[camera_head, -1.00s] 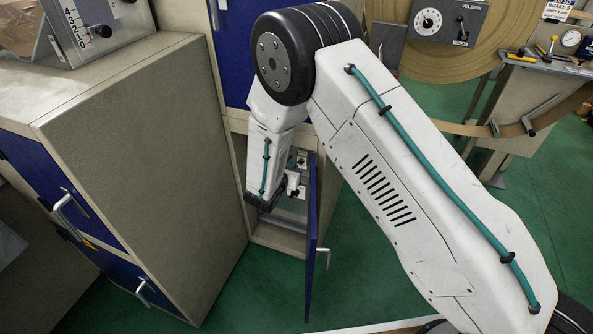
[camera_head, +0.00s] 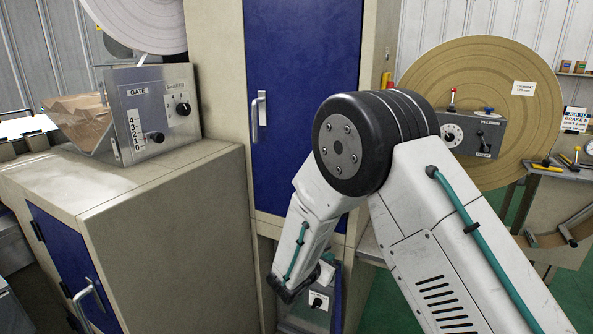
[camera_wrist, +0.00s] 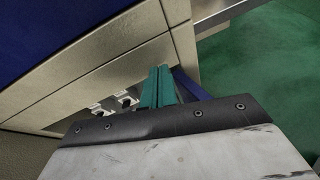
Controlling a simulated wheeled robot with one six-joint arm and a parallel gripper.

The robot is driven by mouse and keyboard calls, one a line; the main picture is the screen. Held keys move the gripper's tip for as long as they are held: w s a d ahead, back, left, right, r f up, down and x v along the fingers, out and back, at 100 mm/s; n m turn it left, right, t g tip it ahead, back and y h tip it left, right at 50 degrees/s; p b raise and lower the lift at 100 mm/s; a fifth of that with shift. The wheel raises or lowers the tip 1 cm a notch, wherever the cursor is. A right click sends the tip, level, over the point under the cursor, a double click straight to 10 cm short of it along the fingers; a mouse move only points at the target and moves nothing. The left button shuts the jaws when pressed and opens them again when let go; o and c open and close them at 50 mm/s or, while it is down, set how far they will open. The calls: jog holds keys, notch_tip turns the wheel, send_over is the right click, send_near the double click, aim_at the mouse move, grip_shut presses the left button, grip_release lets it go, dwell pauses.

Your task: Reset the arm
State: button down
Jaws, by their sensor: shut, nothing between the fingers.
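My arm, white with black joints, crosses the right half of the head view, and its forearm reaches down in front of the lower cabinet opening. In the wrist view my gripper (camera_wrist: 160,84) shows as two teal fingers pressed together with nothing between them. It points toward the cabinet's lower front. The fingertips are hidden in the head view. Behind the forearm is the open lower compartment (camera_head: 300,325), with a grey control box with a black knob (camera_head: 318,300) in it. The small blue door (camera_head: 337,300) of that compartment stands open, close to the right of the forearm.
A beige cabinet (camera_head: 170,240) with a grey GATE panel (camera_head: 155,110) on top stands close on the left. A tall blue door (camera_head: 300,110) is shut behind the arm. A large tan disc (camera_head: 480,75) with a control box is at right. Green floor shows at lower right.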

jog(key=s+d+r+m+g+h, duration=0.1)
jog(key=s+d+r+m+g, duration=0.3)
jog(key=s+d+r+m, duration=0.45)
jog(key=s+d+r+m+g, duration=0.4)
jog(key=s+d+r+m, duration=0.2)
jog(key=d+r, duration=0.5)
jog(key=s+r+m+y, duration=0.2)
jog(key=s+m+y, duration=0.1)
jog(key=s, duration=0.6)
jog(key=s+a+r+m+g+y, duration=0.1)
jog(key=s+r+m+y, duration=0.1)
jog(key=s+m, duration=0.3)
jog(key=s+a+r+m+g+y, duration=0.1)
jog(key=s+m+y, duration=0.3)
jog(key=s, duration=0.9)
jog(key=shift+s+a+r+m, duration=0.3)
jog(key=shift+r+m, duration=0.15)
jog(key=shift+r, duration=0.15)
